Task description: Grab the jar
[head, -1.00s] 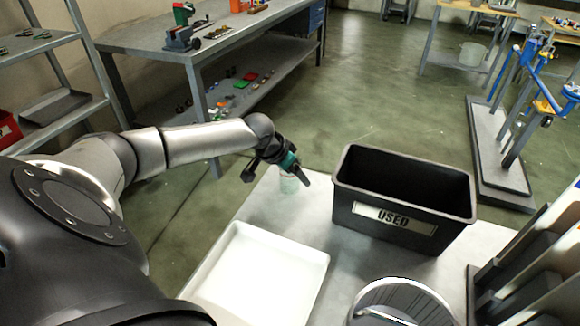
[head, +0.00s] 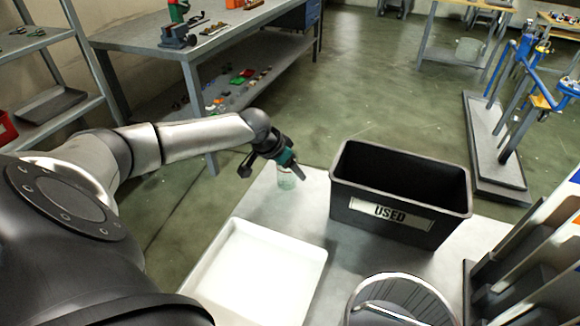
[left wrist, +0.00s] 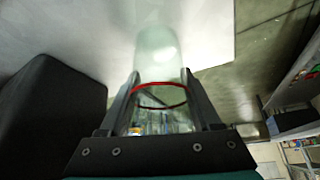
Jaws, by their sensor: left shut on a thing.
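The jar (head: 286,181) is a small pale, clear jar on the table's far left corner, left of the black bin. In the left wrist view the jar (left wrist: 158,58) is see-through, with a red ring around it, and sits between the two fingers. My left gripper (head: 291,165) reaches down from above and is shut on the jar; the fingers lie along both sides of it in the left wrist view (left wrist: 160,98). The jar looks upright at the table top; I cannot tell whether it touches it. My right gripper is not in view.
A black bin (head: 340,195) labelled "USED" stands just right of the jar. A white tray (head: 262,270) lies in front of it. A round metal vessel (head: 400,300) is at the front. A grey rack (head: 525,270) stands at the right.

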